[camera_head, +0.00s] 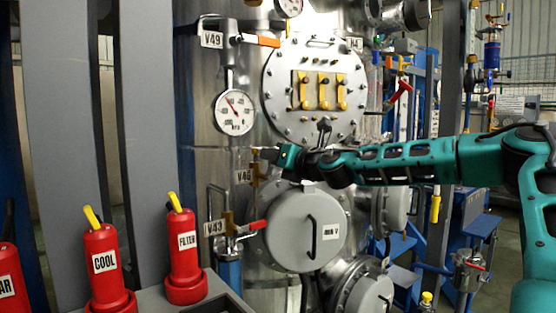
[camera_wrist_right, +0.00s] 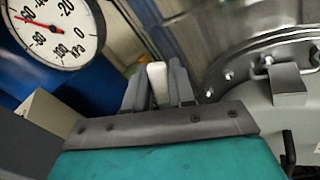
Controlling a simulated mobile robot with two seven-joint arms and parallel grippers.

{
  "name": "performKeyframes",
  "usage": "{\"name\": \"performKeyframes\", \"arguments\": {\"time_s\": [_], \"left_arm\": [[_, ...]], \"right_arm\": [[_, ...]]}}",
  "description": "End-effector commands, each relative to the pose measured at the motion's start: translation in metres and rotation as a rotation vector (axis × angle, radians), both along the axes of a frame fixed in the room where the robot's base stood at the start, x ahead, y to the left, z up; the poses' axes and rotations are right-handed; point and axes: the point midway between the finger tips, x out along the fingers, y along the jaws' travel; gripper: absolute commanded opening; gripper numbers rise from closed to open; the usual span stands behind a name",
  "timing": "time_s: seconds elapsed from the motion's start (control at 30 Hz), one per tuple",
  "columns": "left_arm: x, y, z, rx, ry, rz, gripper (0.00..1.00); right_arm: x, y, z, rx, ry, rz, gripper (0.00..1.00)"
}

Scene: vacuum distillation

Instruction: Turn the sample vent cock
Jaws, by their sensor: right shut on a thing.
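My right gripper (camera_head: 268,154) reaches in from the right, in front of the steel vessel, and is at the valve labelled V46 (camera_head: 244,176). In the right wrist view the gripper's two grey fingers (camera_wrist_right: 159,88) are shut on a pale, rounded handle (camera_wrist_right: 157,80). Brass parts of the V46 valve (camera_head: 255,173) show just below the fingertips. Most of this valve is hidden behind my gripper. No label reads sample vent, so I cannot tell from names alone which cock that is. My left gripper is not in view.
A pressure gauge (camera_head: 235,112) sits above the gripper; a gauge also fills the wrist view's upper left (camera_wrist_right: 55,28). A round grey hatch (camera_head: 305,228) bulges below my arm. V43's red lever (camera_head: 252,226) and V49's orange lever (camera_head: 262,40) are nearby. Red canisters (camera_head: 184,255) stand lower left.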

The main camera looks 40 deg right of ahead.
Motion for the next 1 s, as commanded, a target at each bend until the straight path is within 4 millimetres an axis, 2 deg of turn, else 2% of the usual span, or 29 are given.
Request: {"name": "performKeyframes", "arguments": {"time_s": [0.4, 1.0], "left_arm": [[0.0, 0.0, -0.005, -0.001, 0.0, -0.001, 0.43], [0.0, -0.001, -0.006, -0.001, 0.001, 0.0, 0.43]], "right_arm": [[0.001, 0.012, 0.003, -0.234, 0.026, 0.0, 0.0], [0.002, 0.014, 0.003, -0.278, 0.031, 0.0, 0.0]]}}
